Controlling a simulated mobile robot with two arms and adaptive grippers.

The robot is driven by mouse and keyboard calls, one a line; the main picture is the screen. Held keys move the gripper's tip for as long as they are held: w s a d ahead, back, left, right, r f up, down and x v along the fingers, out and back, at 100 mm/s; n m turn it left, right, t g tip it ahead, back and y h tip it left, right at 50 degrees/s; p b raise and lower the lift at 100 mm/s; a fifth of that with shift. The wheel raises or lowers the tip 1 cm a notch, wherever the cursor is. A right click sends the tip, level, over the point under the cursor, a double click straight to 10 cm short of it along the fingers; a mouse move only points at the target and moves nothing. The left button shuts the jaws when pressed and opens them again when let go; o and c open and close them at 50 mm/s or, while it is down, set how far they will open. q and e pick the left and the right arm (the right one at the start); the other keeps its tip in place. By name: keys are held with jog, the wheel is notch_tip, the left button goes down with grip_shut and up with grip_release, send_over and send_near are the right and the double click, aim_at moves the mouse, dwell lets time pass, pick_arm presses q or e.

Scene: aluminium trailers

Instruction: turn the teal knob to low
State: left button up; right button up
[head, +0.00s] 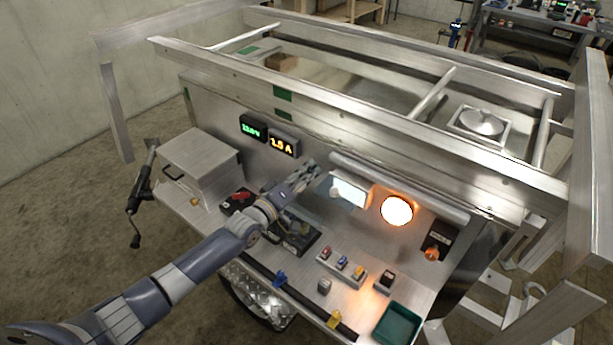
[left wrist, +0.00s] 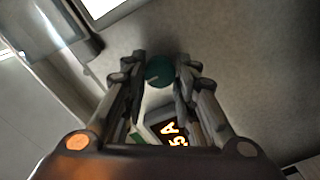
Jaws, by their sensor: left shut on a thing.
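The teal knob (left wrist: 159,71) is round and sits on the metal panel, between the two fingers in the left wrist view. A thin pale line shows on its face, but I cannot tell which setting it points at. My left gripper (left wrist: 162,88) is shut on the knob, with a finger on each side. In the head view my left gripper (head: 310,173) reaches up to the upright panel, and its fingers hide the knob. My right gripper is in neither view.
An orange display (head: 283,146) reading about 1.5 A and a green display (head: 253,128) are left of the gripper. A lit white panel (head: 349,191) and a glowing round lamp (head: 396,210) are right. Below, the shelf holds switches and a green tray (head: 398,325).

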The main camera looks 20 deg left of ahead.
pick_arm(q)
jog(key=shift+n, duration=0.3)
jog(key=o, duration=1.1)
jog(key=v, duration=1.2)
